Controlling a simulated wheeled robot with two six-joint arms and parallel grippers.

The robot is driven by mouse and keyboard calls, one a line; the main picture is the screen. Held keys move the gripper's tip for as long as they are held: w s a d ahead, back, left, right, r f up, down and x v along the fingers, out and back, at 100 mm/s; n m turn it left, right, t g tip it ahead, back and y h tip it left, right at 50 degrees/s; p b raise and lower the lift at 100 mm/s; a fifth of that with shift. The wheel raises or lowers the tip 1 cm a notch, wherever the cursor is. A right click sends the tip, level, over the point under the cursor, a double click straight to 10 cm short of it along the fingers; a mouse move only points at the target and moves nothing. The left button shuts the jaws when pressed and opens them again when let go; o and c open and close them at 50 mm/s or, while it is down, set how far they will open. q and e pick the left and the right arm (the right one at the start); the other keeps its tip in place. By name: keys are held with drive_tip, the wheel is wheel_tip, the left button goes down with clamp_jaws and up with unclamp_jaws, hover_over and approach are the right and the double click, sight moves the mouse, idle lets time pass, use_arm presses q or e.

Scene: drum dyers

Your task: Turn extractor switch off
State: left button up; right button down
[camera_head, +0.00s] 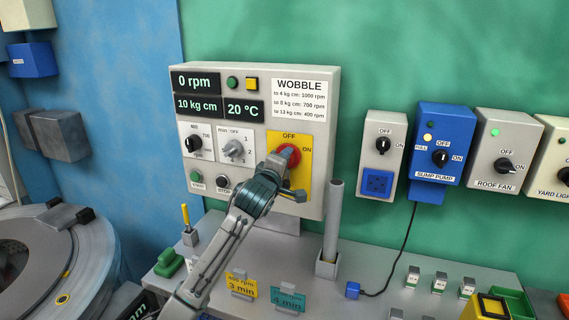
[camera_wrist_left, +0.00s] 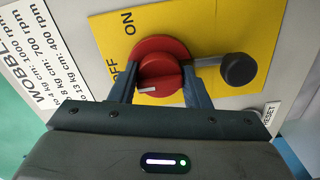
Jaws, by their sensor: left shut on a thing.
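The red rotary knob (camera_head: 290,153) sits on a yellow plate (camera_head: 304,150) marked OFF at its top and ON at its right, on the grey control panel (camera_head: 329,110). My left gripper (camera_head: 278,166) is at the knob, covering its lower left. In the left wrist view, its two fingers (camera_wrist_left: 160,92) stand on either side of the knob's raised grip (camera_wrist_left: 160,68) and are shut on it. A white mark shows on the grip, on the side nearer the OFF label; its exact angle is hard to tell. My right gripper is out of view.
A dark ball-ended lever (camera_wrist_left: 238,69) sticks out beside the knob. The panel display (camera_head: 195,82) reads 0 rpm. A grey upright post (camera_head: 334,220) stands close to the panel's right. Other switch boxes, such as the blue sump pump box (camera_head: 440,120), hang further right.

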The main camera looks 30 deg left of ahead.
use_arm(q)
drive_tip(key=o, duration=1)
drive_tip(key=shift+c, duration=0.2)
drive_tip(key=shift+s, duration=0.1)
drive_tip(key=b+v, duration=0.3)
drive_tip(key=v, duration=0.7)
drive_tip(key=shift+s+b, duration=0.35)
drive_tip(key=shift+b, duration=0.05)
